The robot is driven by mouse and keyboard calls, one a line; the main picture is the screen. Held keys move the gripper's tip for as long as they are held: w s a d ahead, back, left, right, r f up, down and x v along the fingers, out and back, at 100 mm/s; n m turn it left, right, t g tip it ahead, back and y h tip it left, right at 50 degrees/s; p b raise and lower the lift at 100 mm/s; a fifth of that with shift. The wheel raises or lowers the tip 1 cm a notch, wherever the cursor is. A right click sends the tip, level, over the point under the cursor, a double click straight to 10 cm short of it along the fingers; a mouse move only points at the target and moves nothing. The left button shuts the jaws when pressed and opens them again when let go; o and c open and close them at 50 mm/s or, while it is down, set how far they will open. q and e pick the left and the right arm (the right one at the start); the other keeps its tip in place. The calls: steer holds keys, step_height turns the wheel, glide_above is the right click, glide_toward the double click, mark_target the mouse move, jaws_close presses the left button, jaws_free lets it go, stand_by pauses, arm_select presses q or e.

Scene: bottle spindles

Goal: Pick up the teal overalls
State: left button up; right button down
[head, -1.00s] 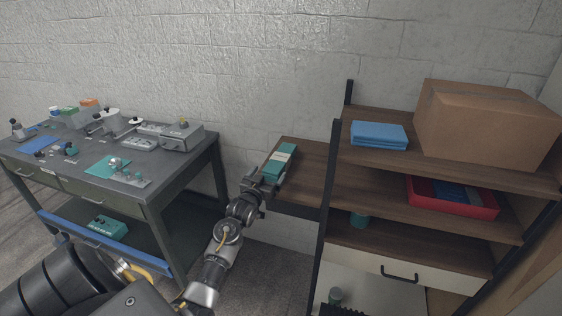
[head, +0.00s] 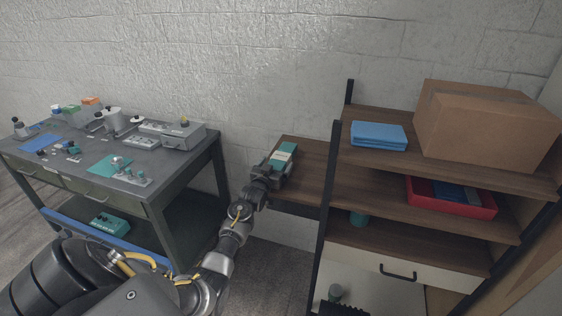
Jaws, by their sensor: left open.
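The teal overalls (head: 284,151), a folded bundle with a pale band across it, lie on the low wooden shelf left of the rack. My left gripper (head: 275,170) is open at the near end of the bundle and hides that end. I cannot tell whether the fingers touch it or are around it. My right gripper is not in view.
The wooden rack's black post (head: 328,200) stands just right of the low shelf. A folded blue cloth (head: 379,135), a cardboard box (head: 487,125) and a red tray (head: 455,208) sit on the rack. A grey workbench (head: 150,190) with several parts stands left.

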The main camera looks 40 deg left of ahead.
arm_select(q)
steer(key=c, duration=1.2)
steer(key=shift+r, duration=0.2)
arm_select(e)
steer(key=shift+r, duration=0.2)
